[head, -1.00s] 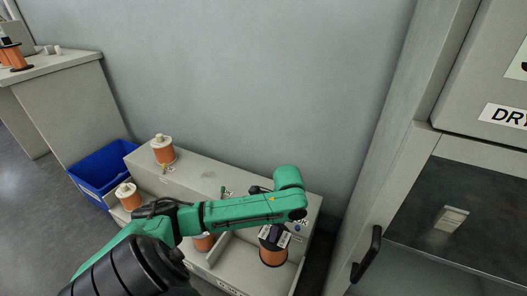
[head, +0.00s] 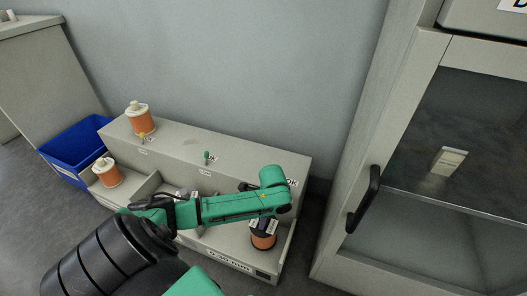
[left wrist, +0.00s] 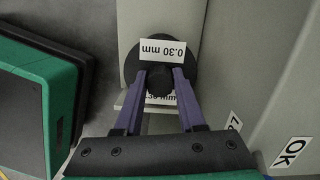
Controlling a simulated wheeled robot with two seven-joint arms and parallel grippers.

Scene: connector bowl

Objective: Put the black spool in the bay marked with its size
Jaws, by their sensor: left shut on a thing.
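The black spool (head: 263,240) with orange winding is at the right-end bay of the grey rack (head: 225,178) in the head view. In the left wrist view the black spool (left wrist: 131,66) carries a white 0.30 mm label. My left gripper (left wrist: 160,80) is shut on its middle knob. Another label (left wrist: 165,97), ending in 30 mm, shows beneath and is partly hidden by the fingers and knob. Whether the spool touches the bay floor I cannot tell. My left arm covers the middle bays in the head view. My right gripper is not in view.
White-topped orange spools stand on the rack's top (head: 140,118) and in its left bay (head: 107,172). A blue bin (head: 72,150) is left of the rack. A cabinet with a dark handle (head: 364,198) stands close on the right. A wall is behind.

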